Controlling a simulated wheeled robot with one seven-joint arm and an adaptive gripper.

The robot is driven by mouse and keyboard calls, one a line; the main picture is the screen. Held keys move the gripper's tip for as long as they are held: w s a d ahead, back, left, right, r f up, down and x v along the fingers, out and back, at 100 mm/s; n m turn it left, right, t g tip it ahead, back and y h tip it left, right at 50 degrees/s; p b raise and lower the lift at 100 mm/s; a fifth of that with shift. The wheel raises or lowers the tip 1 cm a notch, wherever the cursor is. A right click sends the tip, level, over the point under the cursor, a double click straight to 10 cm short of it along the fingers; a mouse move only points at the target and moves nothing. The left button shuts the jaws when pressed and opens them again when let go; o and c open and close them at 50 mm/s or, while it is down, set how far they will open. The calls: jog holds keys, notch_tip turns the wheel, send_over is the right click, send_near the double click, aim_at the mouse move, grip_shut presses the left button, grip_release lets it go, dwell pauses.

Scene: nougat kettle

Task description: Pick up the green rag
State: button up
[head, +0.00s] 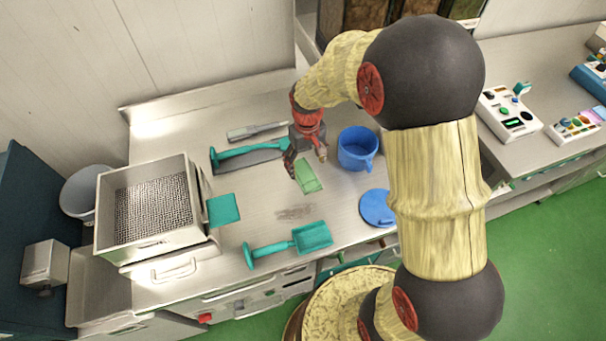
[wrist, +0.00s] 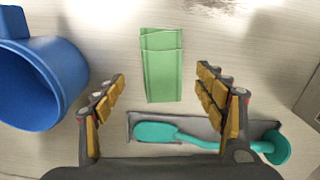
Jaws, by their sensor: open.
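The green rag (head: 308,176) lies folded flat on the steel counter, just beside my gripper (head: 306,161) in the head view. In the wrist view the light green rag (wrist: 162,66) is a narrow upright rectangle with a fold line near its top. My gripper (wrist: 165,105) is open and empty in the wrist view, with its yellow-padded fingers spread wide. The rag shows between and beyond the fingertips, touching neither finger. I cannot tell the exact height of the fingers above the counter.
A blue mug (head: 356,150) stands right of the rag. A teal-handled tool on a dark tray (head: 247,160) lies to the left. A teal scoop (head: 310,238), a blue lid (head: 377,207) and a steel box with mesh (head: 152,209) are around. The front-middle counter is fairly clear.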

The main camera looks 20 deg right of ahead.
aim_at(305, 174)
jog(key=f, duration=0.1)
jog(key=f+b, duration=0.1)
jog(key=f, duration=0.3)
jog(key=shift+a, duration=0.25)
jog(key=shift+c, duration=0.2)
jog(key=c, duration=1.1)
jog(key=shift+c, duration=0.3)
